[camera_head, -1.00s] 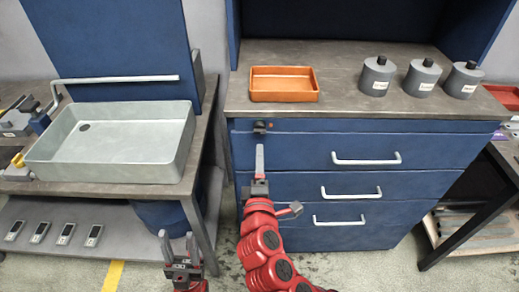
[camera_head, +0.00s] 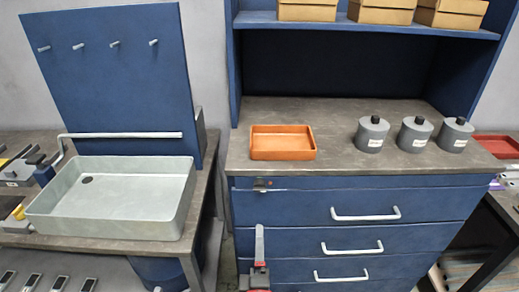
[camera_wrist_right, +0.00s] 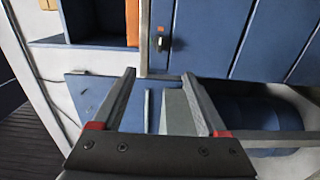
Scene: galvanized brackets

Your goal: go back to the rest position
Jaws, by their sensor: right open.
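My right gripper (camera_head: 259,240) is low in the head view, in front of the blue drawer cabinet (camera_head: 285,210), with its finger seen edge-on pointing up. In the right wrist view my right gripper (camera_wrist_right: 159,77) has its two fingers apart with nothing held between them. The blue drawer fronts (camera_wrist_right: 215,35) lie beyond the fingertips there. My left gripper does not show in either current view.
On the cabinet top stand an orange tray (camera_head: 283,143) and three grey bottles (camera_head: 371,137). Three white drawer handles (camera_head: 365,214) stick out at the front. A grey basin (camera_head: 110,205) sits on the left bench. Boxes (camera_head: 381,13) stand on the shelf above.

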